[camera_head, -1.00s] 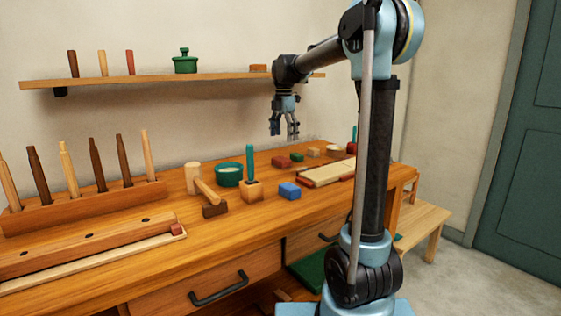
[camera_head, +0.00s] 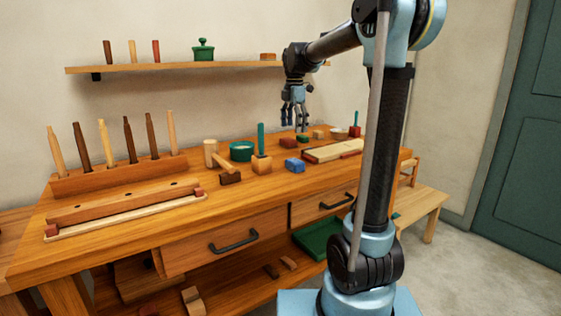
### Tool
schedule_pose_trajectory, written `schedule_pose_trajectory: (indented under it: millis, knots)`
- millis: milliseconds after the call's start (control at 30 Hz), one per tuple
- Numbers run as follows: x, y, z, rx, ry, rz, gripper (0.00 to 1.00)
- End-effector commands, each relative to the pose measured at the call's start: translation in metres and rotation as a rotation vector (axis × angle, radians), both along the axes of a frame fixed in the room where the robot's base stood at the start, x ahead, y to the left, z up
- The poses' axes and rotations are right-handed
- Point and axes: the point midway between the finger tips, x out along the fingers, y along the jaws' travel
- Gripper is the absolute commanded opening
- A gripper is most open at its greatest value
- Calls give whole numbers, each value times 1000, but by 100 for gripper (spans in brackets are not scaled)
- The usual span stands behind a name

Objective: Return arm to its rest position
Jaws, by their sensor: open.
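My gripper (camera_head: 297,124) hangs fingers down from my bent arm, above the back right part of the wooden workbench (camera_head: 110,240). Its fingers are apart and nothing shows between them. Small blocks lie near and below it: a red block (camera_head: 288,142), a green block (camera_head: 303,138) and a blue block (camera_head: 295,165). Whether the fingertips are close to the bench top is hard to tell. My upright arm link hides part of the bench's right end.
A wall shelf (camera_head: 170,67) runs behind the bench, with a green lidded pot (camera_head: 203,50) on it. A low wooden stool (camera_head: 422,207) and green door (camera_head: 525,140) are right.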

Motion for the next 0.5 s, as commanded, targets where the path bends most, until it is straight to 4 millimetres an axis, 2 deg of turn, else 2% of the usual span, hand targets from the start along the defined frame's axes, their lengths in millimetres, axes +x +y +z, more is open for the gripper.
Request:
schedule_pose_trajectory:
  millis: [267, 500]
  knots:
    - [-36, -26, -7, 7, -18, -192, 86]
    - [-92, -55, -26, 22, -43, -486, 86]
